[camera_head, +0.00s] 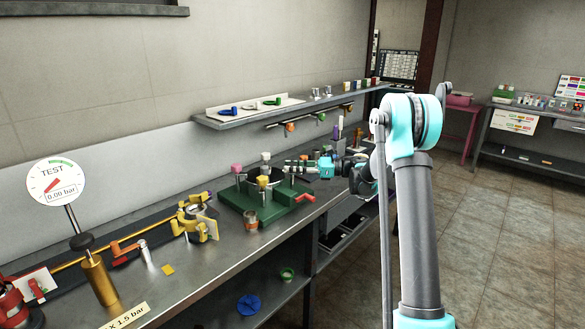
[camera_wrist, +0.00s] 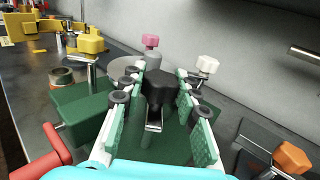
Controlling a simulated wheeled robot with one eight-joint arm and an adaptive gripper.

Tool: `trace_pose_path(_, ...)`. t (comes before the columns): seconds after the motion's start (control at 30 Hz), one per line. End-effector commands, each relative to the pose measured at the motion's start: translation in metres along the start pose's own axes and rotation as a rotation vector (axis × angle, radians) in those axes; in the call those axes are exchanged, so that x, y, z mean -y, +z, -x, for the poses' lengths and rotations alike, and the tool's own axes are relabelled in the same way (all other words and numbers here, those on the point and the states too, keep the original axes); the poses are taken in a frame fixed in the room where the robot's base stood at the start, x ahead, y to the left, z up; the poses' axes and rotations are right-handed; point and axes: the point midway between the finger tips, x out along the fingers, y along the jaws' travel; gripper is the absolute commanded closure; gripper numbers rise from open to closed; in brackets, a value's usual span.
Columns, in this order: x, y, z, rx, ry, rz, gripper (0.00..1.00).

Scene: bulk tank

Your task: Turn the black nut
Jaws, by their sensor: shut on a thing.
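The black nut (camera_wrist: 160,86) is a dark faceted knob on a short metal stem in the middle of the wrist view. My gripper (camera_wrist: 161,78) has one green-padded finger on each side of it and is shut on it. The stem below the nut stands over a green base (camera_wrist: 82,118). In the head view my gripper (camera_head: 292,166) reaches in from the right over the green base (camera_head: 240,200). I cannot make out the black nut clearly there.
A pink knob (camera_wrist: 150,41), a white knob (camera_wrist: 207,65) and a yellow knob (camera_wrist: 90,45) stand close around. A red handle (camera_head: 305,198) sticks out at the base's right. A yellow clamp (camera_head: 197,225) stands left on the metal bench. A shelf (camera_head: 285,111) runs above.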

Motion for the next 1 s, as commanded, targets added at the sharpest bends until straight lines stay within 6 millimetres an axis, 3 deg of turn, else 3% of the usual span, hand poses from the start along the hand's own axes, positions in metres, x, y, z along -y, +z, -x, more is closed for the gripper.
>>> trace_pose_path(0.5,0.0003,0.0003,-0.0008,0.001,0.018,0.000,0.98)
trace_pose_path(0.53,0.0003,0.0003,-0.0008,0.001,0.018,0.000,0.66)
trace_pose_path(0.67,0.0002,0.0002,-0.0006,0.000,0.018,0.000,0.50)
trace_pose_path(1.0,0.0002,0.0001,0.0013,0.000,0.018,0.000,0.48)
